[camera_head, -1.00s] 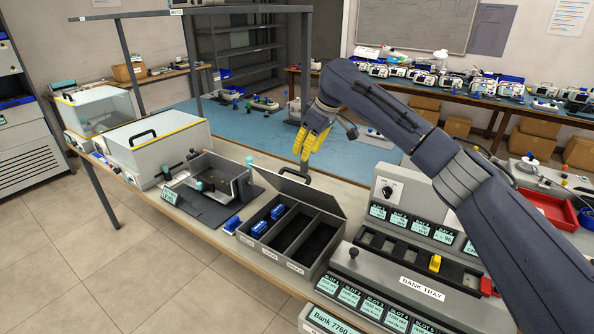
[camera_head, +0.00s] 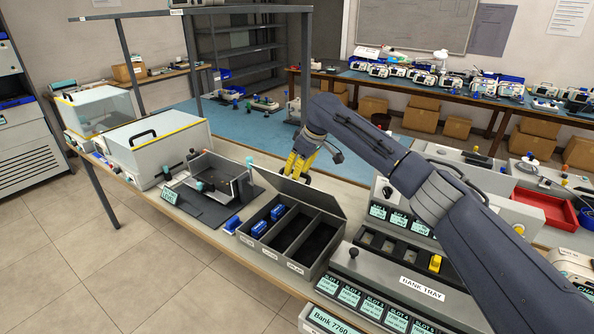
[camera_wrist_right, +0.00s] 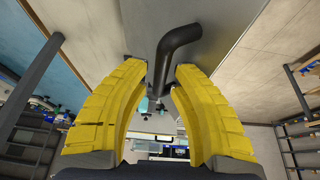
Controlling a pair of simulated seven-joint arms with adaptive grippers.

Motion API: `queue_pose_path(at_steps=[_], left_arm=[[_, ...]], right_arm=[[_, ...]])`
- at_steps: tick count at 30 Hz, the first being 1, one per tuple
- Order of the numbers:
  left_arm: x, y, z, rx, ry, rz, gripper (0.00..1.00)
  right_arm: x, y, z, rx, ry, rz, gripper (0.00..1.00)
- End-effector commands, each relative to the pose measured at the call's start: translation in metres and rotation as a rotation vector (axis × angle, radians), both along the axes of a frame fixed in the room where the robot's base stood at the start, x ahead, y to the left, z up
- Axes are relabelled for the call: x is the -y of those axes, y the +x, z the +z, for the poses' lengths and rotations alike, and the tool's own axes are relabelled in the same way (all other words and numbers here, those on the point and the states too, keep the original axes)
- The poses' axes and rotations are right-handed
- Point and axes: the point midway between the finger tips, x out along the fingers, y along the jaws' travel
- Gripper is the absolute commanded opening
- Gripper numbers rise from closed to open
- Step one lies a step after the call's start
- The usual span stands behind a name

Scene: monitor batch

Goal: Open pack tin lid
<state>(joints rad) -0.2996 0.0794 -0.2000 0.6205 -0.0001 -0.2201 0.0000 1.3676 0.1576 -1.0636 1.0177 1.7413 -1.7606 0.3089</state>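The pack tin (camera_head: 302,263) is a grey box with three labelled compartments on the bench. Its lid (camera_head: 312,197) is a grey panel standing raised along the tin's far edge, so the compartments show. Blue packs (camera_head: 262,229) lie in the left compartment. My right gripper (camera_head: 297,172), with yellow fingers, is just behind the lid's upper left part. In the right wrist view, a black bent handle (camera_wrist_right: 174,45) on the grey lid surface (camera_wrist_right: 215,25) lies between the fingertips (camera_wrist_right: 161,66), with gaps visible beside it. The gripper looks open there. My left gripper is not in view.
The bank tray (camera_head: 404,262) with a yellow piece stands right of the tin. A dark open-topped fixture (camera_head: 222,178) and a white-lidded box (camera_head: 158,148) stand to the left. A blue clip (camera_head: 231,224) lies beside the tin.

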Motion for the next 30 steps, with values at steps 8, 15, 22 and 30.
queue_pose_path(at_steps=[8,15,22,30], left_arm=[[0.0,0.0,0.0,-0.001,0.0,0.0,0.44],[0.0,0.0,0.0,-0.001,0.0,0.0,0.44],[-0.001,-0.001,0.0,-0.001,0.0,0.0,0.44],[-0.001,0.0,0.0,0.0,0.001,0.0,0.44]], right_arm=[[0.0,0.0,0.0,0.0,0.0,0.0,0.06],[0.0,0.0,0.0,0.0,0.0,0.0,0.0],[0.0,0.0,0.0,-0.001,-0.001,0.0,0.0],[0.016,0.004,0.001,-0.017,0.009,-0.017,0.0]])
